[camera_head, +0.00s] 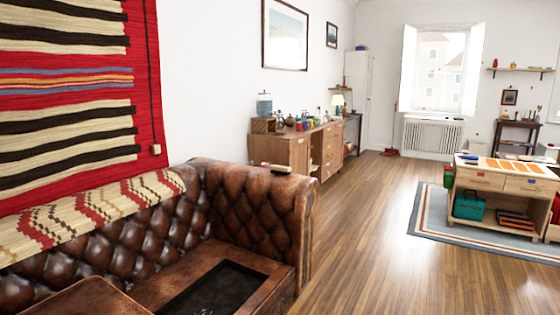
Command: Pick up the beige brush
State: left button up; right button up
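A small elongated object with a pale beige top and a darker underside, probably the beige brush (281,168), lies on top of the rolled arm of the brown leather sofa (302,205), near its back corner. It is small in the picture, so bristles cannot be made out. A smaller dark thing seems to sit just left of it. Neither of my grippers is in the camera_head view.
A wooden sideboard (298,150) with many small items stands behind the sofa along the wall. A dark tray-like panel (215,290) is on the sofa seat. The wooden floor (360,235) right of the sofa is clear. A workbench (505,185) stands on a rug at right.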

aim_at(282, 170)
jog(key=z, duration=0.75)
jog(key=i, duration=5.85)
jog(key=u, duration=0.75)
